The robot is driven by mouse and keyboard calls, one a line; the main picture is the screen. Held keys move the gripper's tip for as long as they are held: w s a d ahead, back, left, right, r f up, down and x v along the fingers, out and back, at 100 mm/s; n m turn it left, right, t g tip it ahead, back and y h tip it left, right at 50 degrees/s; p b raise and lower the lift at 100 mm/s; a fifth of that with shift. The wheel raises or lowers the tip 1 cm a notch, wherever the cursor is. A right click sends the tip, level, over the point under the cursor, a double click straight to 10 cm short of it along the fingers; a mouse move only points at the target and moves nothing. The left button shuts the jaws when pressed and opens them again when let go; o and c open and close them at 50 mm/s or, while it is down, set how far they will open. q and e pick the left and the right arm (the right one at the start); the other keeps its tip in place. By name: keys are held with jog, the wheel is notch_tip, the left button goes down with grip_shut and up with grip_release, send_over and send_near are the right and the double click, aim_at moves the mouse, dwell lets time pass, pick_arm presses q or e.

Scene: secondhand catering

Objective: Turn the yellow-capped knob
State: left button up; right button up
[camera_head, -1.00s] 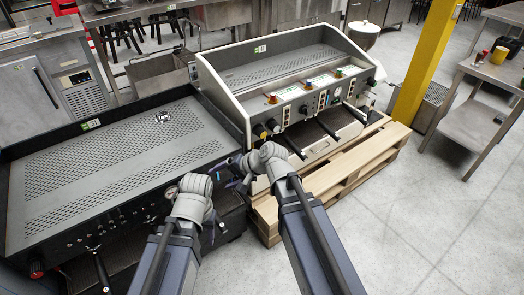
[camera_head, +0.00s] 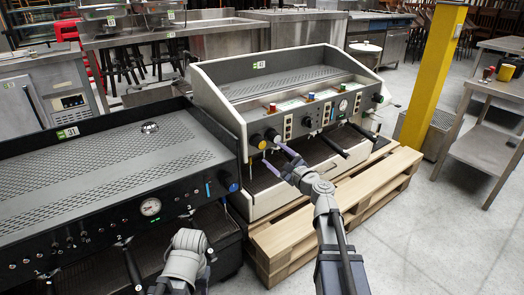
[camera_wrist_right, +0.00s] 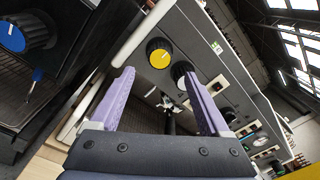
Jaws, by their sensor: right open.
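The yellow-capped knob (camera_wrist_right: 159,54) is a round black knob with a yellow face on the front panel of the pale espresso machine. In the head view the knob (camera_head: 259,142) is at the panel's left end, beside another black knob (camera_head: 273,135). My right gripper (camera_head: 277,157) is open and empty, its purple fingers pointing at the panel just below the knobs. In the wrist view the right gripper (camera_wrist_right: 158,76) has its fingertips apart, with the yellow cap beyond and between them, not gripped. My left arm shows at the bottom; its fingers are hidden.
The pale machine (camera_head: 222,92) stands on a wooden pallet (camera_head: 335,205). A black machine (camera_head: 100,165) with a blue-capped knob (camera_wrist_right: 12,36) adjoins on the left. A portafilter handle (camera_head: 333,146) sticks out right of the gripper.

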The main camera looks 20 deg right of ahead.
aim_at(263, 145)
jog(key=x, duration=0.8)
jog(key=shift+s, duration=0.1)
jog(key=shift+c, duration=0.2)
grip_shut()
dwell(0.3)
